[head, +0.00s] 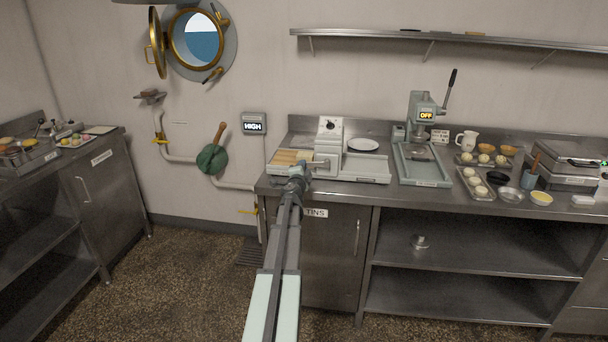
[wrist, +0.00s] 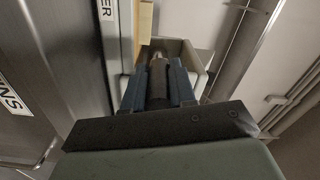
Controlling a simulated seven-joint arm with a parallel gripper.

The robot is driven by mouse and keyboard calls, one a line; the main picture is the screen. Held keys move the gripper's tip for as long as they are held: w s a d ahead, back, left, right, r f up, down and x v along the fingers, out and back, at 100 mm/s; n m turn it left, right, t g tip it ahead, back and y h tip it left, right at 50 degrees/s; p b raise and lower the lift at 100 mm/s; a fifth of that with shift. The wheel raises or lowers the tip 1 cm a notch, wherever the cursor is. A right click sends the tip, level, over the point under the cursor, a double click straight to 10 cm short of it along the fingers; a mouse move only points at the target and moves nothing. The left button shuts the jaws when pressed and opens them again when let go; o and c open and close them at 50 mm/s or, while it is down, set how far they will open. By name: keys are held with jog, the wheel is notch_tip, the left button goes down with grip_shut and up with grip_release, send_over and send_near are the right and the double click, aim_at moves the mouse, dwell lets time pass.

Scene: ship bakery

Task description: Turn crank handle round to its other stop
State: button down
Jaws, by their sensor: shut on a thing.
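The crank handle (wrist: 157,84) is a dark upright grip with a lighter end in the wrist view. My gripper (wrist: 158,78) is shut on it, with a blue finger on each side. In the head view my gripper (head: 300,170) is at the front left of a pale counter machine (head: 345,170), where my gripper and arm hide most of the handle. A pale box-like part (wrist: 188,52) stands just beyond the fingers in the wrist view. How far the crank is turned cannot be told.
The steel counter (head: 395,196) runs right, with a lever press (head: 421,120), a dough tray (head: 477,189) and a jug (head: 467,140). A cupboard door (head: 335,245) is below my gripper. A green valve (head: 212,159) is on the wall at left. The floor at left is clear.

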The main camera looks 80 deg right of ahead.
jog(key=r+m, duration=0.3)
jog(key=m, duration=0.1)
jog(key=shift+s+r+m, duration=0.2)
jog(key=shift+r+m, duration=0.15)
jog(key=shift+m, duration=0.05)
jog(key=s+r+m, duration=0.6)
jog(key=s+m, duration=0.2)
jog(key=m, duration=0.5)
jog(key=shift+m, duration=0.3)
jog(key=c, duration=0.9)
grip_release()
jog(key=shift+a, duration=0.1)
